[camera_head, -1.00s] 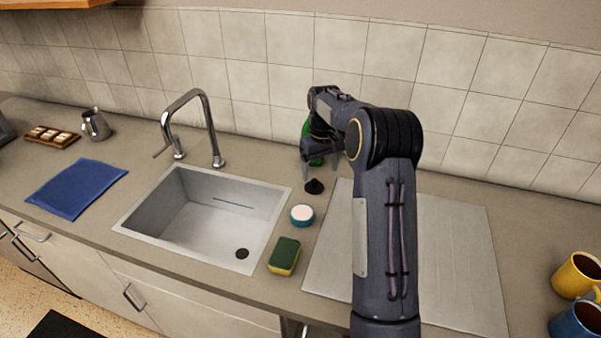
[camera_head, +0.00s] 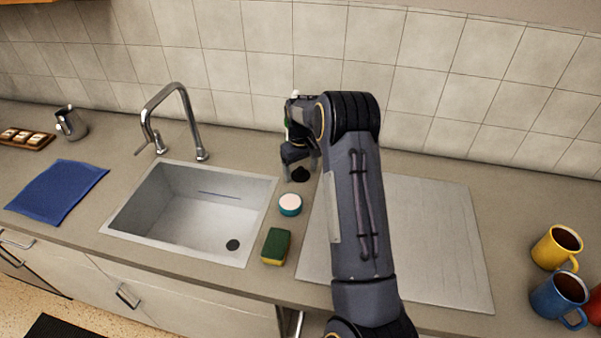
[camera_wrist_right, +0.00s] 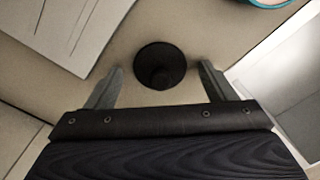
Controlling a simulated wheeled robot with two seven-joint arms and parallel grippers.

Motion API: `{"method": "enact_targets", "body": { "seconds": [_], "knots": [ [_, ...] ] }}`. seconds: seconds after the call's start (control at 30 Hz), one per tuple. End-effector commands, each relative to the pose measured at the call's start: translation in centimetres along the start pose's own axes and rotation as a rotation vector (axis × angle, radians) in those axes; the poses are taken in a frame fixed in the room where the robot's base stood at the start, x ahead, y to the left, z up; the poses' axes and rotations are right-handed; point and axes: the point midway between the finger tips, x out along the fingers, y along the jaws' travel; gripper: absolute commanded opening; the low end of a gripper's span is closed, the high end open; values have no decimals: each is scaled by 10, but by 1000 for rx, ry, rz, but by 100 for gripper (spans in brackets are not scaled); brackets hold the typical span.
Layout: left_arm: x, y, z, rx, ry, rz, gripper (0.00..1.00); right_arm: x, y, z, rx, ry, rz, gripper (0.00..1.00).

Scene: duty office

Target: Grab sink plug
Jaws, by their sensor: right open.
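The black sink plug (camera_head: 300,174) stands on the counter between the sink and the metal drainboard, behind the round teal-and-white container. My right gripper (camera_head: 300,172) is over it, pointing down. In the right wrist view the plug (camera_wrist_right: 160,66) is a dark round disc with a knob, lying just beyond and between the two fingertips of the right gripper (camera_wrist_right: 160,75). The jaws are open, with a gap on both sides of the plug. Whether the fingers reach down to its height I cannot tell. My left gripper is not in view.
The sink (camera_head: 258,222) with its faucet (camera_head: 200,153) is to the left. A green-yellow sponge (camera_head: 276,246) and the teal-and-white container (camera_head: 290,204) stand beside its right edge. The drainboard (camera_head: 440,235) is to the right, with mugs (camera_head: 557,247) beyond. A tiled wall is close behind.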

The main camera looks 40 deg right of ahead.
Motion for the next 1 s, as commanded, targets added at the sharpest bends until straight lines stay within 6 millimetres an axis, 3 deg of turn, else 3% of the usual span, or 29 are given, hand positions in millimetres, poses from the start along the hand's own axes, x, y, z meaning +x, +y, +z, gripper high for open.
{"method": "enact_targets", "body": {
  "seconds": [0.1, 0.47, 0.77, 1.0],
  "knots": [
    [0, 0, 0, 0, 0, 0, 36, 0, 0, 0, 0, 0, 0, 76],
    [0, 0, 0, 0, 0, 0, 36, 0, 0, 0, 0, -1, 0, 30],
    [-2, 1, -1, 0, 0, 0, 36, -4, 0, 0, 0, 0, 0, 30],
    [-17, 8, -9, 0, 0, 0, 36, -32, 0, 0, -1, 1, 0, 30]
  ]
}}
